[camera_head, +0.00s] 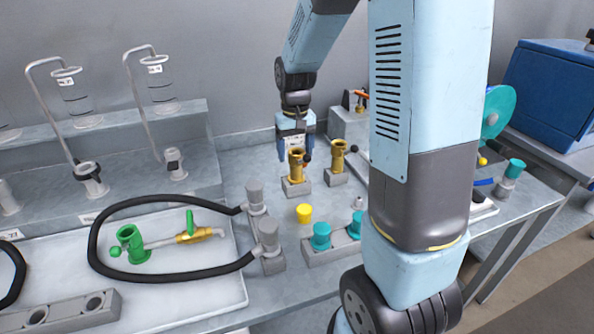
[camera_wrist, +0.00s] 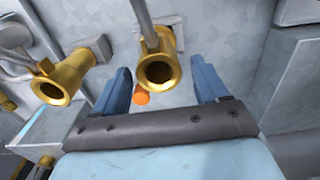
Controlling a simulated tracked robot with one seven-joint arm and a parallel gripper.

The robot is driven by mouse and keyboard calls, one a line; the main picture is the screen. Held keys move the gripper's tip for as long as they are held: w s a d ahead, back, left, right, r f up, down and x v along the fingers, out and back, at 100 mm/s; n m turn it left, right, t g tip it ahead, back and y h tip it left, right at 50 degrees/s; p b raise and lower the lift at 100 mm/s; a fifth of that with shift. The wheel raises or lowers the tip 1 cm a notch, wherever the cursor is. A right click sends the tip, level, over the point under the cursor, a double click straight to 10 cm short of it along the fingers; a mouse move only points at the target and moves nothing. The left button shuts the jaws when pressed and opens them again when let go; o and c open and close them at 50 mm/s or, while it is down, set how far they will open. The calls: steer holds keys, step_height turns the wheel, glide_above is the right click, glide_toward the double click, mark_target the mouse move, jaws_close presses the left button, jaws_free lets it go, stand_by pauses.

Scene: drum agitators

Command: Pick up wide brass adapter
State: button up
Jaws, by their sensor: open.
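Two brass adapters with flared mouths stand upright on small grey blocks in the head view, a left one (camera_head: 297,169) and a right one (camera_head: 338,157). I cannot tell for certain which is the wide one. My gripper (camera_head: 296,153) points down at the left one, its blue fingers apart near the adapter's top. In the wrist view, one adapter (camera_wrist: 159,71) shows between the open fingers of my gripper (camera_wrist: 162,66), with a gap on each side. The other adapter (camera_wrist: 64,77) lies outside the fingers, to the left. Nothing is held.
A yellow cap (camera_head: 304,213) and a grey block with teal caps (camera_head: 322,236) stand in front. A black hose (camera_head: 95,240) loops over a white tray (camera_head: 215,290) with a green fitting (camera_head: 131,244). A blue box (camera_head: 551,92) is at right. An orange part (camera_wrist: 141,98) shows beside the left finger.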

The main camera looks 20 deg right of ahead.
mark_target(296, 166)
steer(key=shift+s+f, duration=0.15)
steer(key=shift+f, duration=2.7)
steer(key=c, duration=1.2)
